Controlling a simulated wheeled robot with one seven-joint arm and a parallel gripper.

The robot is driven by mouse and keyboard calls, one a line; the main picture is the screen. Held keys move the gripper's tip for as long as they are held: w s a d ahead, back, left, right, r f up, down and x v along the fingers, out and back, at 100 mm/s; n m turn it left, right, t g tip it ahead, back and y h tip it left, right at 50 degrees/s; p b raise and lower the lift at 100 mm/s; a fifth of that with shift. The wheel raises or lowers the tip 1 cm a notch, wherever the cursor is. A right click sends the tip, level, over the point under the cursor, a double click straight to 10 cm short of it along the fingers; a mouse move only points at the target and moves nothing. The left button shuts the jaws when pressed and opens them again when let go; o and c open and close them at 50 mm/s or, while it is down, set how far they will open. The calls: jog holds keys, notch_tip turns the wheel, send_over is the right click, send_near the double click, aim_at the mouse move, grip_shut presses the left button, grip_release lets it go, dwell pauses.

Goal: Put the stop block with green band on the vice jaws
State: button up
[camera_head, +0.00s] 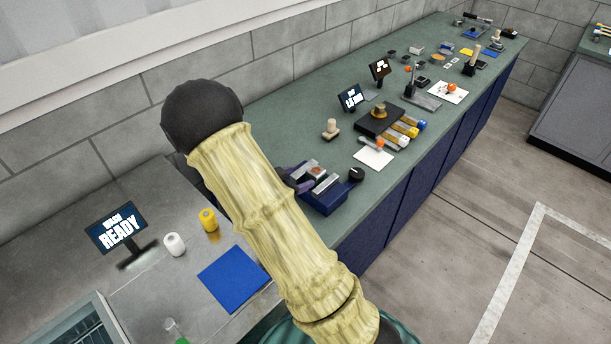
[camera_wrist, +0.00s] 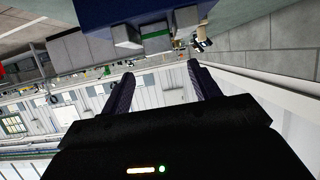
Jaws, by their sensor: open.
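The blue vice (camera_head: 327,200) stands on the green bench, with two pale jaws on top. In the wrist view the vice's blue body (camera_wrist: 150,12) and pale jaws show at the top. My gripper (camera_wrist: 160,78) is open, with nothing between its dark purple fingers. In the head view its fingers show beside the vice's left side, partly hidden by my arm.
A black knob (camera_head: 356,174) stands right of the vice. A white card (camera_head: 373,158) and a dark tray (camera_head: 380,121) lie farther along the bench. On the grey table are a blue mat (camera_head: 234,279), a yellow spool (camera_head: 208,219), a white spool (camera_head: 174,244) and a sign (camera_head: 116,228).

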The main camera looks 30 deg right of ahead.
jog(key=v, duration=0.6)
jog(key=shift+a, duration=0.2)
jog(key=shift+r, duration=0.1)
jog(key=a+r+n+t+y, duration=0.3)
jog(key=a+n+y, duration=0.45)
jog(key=y, duration=0.35)
jog(key=s+d+n+g+y, duration=0.1)
jog(key=s+n+g, duration=0.4)
jog(key=s, duration=1)
jog(key=shift+d+r+n+y, duration=0.3)
jog(key=shift+d+r+n, duration=0.1)
jog(key=shift+d+n, duration=0.35)
